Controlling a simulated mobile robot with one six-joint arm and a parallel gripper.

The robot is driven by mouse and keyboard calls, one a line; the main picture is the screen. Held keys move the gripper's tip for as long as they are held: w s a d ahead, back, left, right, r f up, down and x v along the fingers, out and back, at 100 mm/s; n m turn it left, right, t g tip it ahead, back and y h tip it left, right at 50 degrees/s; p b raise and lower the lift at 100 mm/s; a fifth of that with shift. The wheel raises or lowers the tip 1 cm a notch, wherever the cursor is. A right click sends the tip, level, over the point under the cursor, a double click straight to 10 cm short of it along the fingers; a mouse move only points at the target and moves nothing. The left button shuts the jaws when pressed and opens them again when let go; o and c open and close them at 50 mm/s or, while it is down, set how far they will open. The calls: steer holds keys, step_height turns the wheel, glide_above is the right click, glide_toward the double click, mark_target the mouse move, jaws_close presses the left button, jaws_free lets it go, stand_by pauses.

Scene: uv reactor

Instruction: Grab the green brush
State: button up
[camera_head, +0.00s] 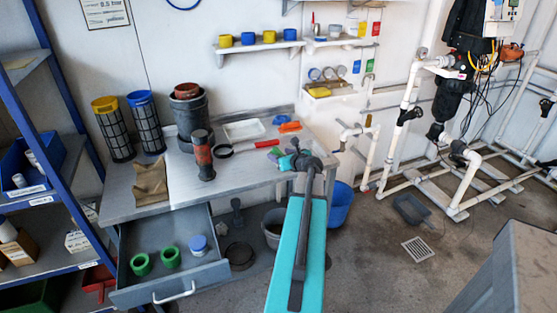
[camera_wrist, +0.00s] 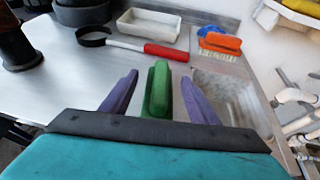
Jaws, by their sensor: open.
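The green brush (camera_wrist: 158,88) lies on the metal workbench near its right end in the wrist view, its long side pointing away from me. My gripper (camera_wrist: 158,78) is open, with one purple finger to the left of the brush and one to its right. Gaps show between the brush and both fingers. The near end of the brush is hidden behind the dark gripper body. In the head view my gripper (camera_head: 282,153) is at the bench's right end, and the brush is mostly hidden there.
A red-handled strap tool (camera_wrist: 165,51), a white tray (camera_wrist: 149,25) and an orange brush (camera_wrist: 220,42) lie beyond the green brush. A sunken metal basin (camera_wrist: 232,97) is at right. An open drawer (camera_head: 170,258) juts out below the bench. White pipes (camera_head: 395,130) stand at right.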

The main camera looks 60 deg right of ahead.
mark_target(276, 147)
steer(key=shift+w+d+f, duration=0.1)
steer(key=shift+w+d, duration=0.05)
steer(key=shift+w, duration=0.05)
stand_by(0.3)
steer(key=shift+f+p+x, duration=0.2)
steer(key=shift+p+x, duration=0.35)
steer(key=shift+x, duration=1.95)
steer(key=shift+s, duration=0.1)
steer(key=shift+c, duration=0.2)
steer(key=c, duration=1.1)
steer(key=shift+r, duration=0.2)
steer(key=shift+r, duration=0.9)
steer(key=shift+s+r+b, duration=0.35)
steer(key=shift+s+r, duration=0.2)
steer(key=shift+r, duration=0.15)
steer(key=s, duration=0.5)
steer(key=s+r+b, duration=0.1)
steer(key=s, duration=0.4)
steer(key=s+a+b, duration=0.1)
steer(key=s, duration=0.4)
steer(key=shift+r, duration=0.25)
steer(key=shift+w+a, duration=0.1)
